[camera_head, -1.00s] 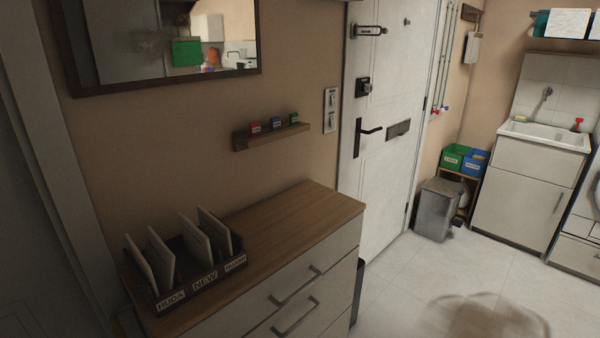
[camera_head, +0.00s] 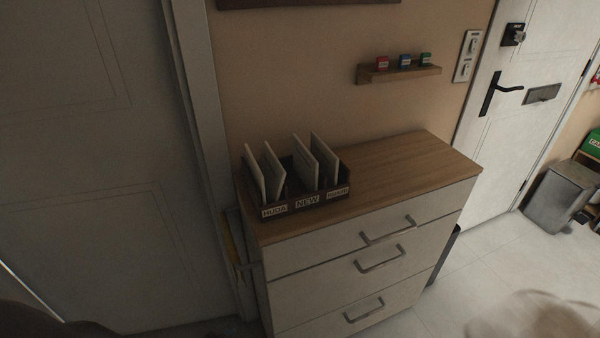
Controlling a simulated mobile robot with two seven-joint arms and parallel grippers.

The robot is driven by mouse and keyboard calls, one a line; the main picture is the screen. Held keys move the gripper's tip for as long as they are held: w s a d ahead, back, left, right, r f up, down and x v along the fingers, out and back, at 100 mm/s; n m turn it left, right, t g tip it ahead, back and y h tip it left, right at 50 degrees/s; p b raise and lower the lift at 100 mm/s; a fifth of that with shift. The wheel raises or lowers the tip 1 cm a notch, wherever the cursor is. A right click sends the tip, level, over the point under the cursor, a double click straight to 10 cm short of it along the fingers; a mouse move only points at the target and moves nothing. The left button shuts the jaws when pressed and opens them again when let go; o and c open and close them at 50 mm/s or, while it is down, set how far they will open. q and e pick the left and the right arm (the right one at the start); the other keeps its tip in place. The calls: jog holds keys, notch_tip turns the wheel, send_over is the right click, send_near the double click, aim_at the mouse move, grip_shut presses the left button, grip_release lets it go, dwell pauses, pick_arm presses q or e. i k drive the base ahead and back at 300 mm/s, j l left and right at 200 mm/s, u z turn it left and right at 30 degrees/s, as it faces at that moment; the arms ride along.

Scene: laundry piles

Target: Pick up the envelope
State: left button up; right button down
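Several white envelopes stand upright and slightly tilted in a dark sorter box on top of a chest of drawers; one envelope (camera_head: 305,160) is near the middle, and another envelope (camera_head: 255,172) is at the left end. The sorter box (camera_head: 290,208) has front labels that seem to read "HUDA", "NEW" and a third I cannot read surely. Which envelope the task means cannot be told. Neither of my grippers can be made out in the head view.
The chest of drawers (camera_head: 360,258) has a bare wooden top right of the box. A small wall shelf (camera_head: 400,75) holds three coloured blocks. A white door (camera_head: 510,120) and grey bin (camera_head: 558,198) stand right. Floor (camera_head: 480,260) lies open in front.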

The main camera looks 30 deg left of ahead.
aim_at(306, 165)
jog(key=k+j, duration=0.1)
jog(key=j, duration=0.3)
jog(key=k+j+u, duration=0.1)
jog(key=j, duration=0.3)
jog(key=k+j, duration=0.1)
jog(key=j, duration=0.3)
jog(key=u, duration=0.05)
